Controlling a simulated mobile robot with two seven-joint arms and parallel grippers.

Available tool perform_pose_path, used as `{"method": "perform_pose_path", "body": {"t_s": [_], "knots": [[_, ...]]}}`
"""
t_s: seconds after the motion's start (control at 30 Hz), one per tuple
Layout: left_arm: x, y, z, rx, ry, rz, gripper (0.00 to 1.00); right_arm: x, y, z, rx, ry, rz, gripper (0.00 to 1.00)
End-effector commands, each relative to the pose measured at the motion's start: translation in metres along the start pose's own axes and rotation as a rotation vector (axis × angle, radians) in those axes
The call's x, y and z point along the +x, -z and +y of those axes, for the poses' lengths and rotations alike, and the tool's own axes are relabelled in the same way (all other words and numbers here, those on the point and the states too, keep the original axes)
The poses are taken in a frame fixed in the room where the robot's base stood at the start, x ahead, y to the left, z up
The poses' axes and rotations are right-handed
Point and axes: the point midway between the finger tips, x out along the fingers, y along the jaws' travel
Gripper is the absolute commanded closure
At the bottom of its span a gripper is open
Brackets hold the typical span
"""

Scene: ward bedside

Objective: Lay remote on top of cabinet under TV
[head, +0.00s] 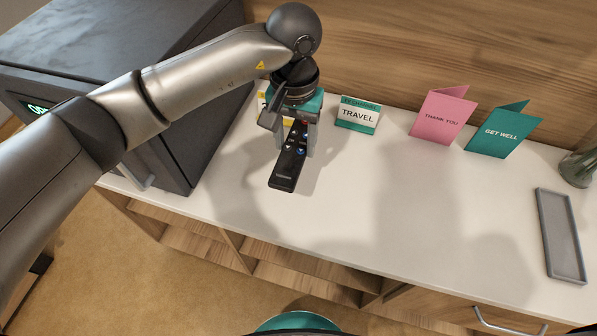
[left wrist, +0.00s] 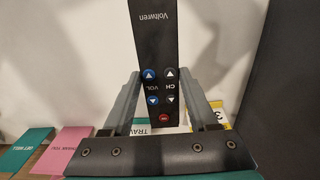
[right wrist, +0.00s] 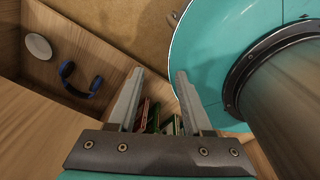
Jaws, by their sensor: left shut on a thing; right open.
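The black remote (head: 288,163) is between the fingers of my left gripper (head: 296,145), which is shut on it. It lies lengthwise toward the front of the white cabinet top (head: 390,215), at or just above it; I cannot tell whether it touches. In the left wrist view the remote (left wrist: 155,40) shows its coloured buttons between the two fingers, brand end pointing away. No TV shows in these views. My right gripper (right wrist: 157,85) is open and empty, over the open shelf area beside the cabinet front.
A dark box with a green display (head: 130,75) stands left of the remote. Behind are a Travel card (head: 358,114), a pink card (head: 441,117) and a teal card (head: 500,132). A grey tray (head: 561,236) lies right. Blue headphones (right wrist: 80,80) sit in a shelf. The middle top is clear.

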Motion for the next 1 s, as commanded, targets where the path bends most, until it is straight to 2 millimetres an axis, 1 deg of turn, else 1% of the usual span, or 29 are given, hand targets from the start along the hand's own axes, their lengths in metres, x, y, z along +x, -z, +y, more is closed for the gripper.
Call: {"method": "perform_pose_path", "body": {"t_s": [0.03, 0.1, 0.23, 0.37, 0.47, 0.7, 0.77, 1.0], "knots": [[0.017, -0.001, 0.001, -0.001, -0.003, -0.005, 1.0, 0.004, 0.004, 0.005, 0.002, -0.007, 0.008, 0.5], [0.034, -0.001, 0.001, -0.001, -0.003, -0.004, 1.0, 0.006, 0.009, 0.01, 0.003, -0.013, 0.017, 0.5], [0.057, 0.0, 0.001, -0.001, -0.002, -0.001, 1.0, 0.009, 0.017, 0.015, 0.004, -0.02, 0.032, 0.5], [0.066, 0.001, 0.001, 0.0, -0.002, 0.001, 1.0, 0.011, 0.024, 0.016, 0.005, -0.021, 0.041, 0.5], [0.072, 0.001, 0.0, -0.001, -0.002, 0.001, 1.0, 0.012, 0.025, 0.016, 0.005, -0.021, 0.043, 0.5], [0.107, 0.0, 0.001, 0.0, -0.003, -0.001, 1.0, 0.019, 0.024, 0.016, 0.006, -0.022, 0.044, 0.5], [0.111, 0.001, 0.001, 0.0, -0.001, 0.001, 1.0, 0.019, 0.024, 0.016, 0.006, -0.022, 0.044, 0.5], [0.11, 0.001, 0.0, 0.001, -0.001, 0.003, 1.0, 0.019, 0.024, 0.017, 0.005, -0.023, 0.044, 0.5]]}}
